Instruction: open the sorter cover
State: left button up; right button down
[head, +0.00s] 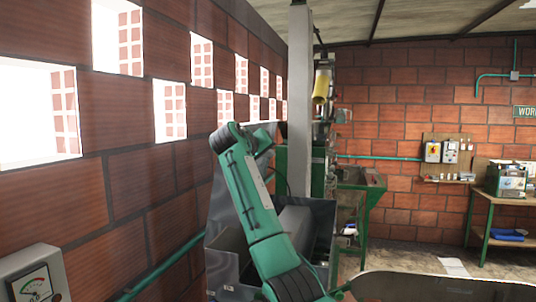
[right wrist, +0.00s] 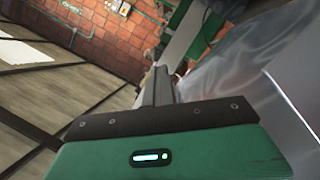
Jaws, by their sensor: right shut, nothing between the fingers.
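My right gripper (right wrist: 161,84) shows in the right wrist view, with its dark fingers shut together and nothing between them. A shiny grey sheet-metal surface (right wrist: 245,72) lies close on its right side; I cannot tell whether the fingers touch it. In the head view my green right arm reaches up and away in front of a grey sheet-metal machine with an open-topped hopper (head: 225,254). The far end of the arm is small and partly hidden behind its own links. I cannot tell for sure which panel is the sorter cover. My left gripper is not in view.
A light grey post (head: 300,100) stands just right of the arm. A brick wall (head: 130,190) with bright openings runs close on the left, with a gauge box (head: 34,285) in front. A workbench (head: 500,197) stands far right, with open floor before it.

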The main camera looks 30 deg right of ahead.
dwell(0.3)
jog(key=c, duration=1.4)
grip_release()
jog(key=b+v, duration=0.7)
jog(key=v, duration=0.7)
jog(key=shift+w+d, duration=0.1)
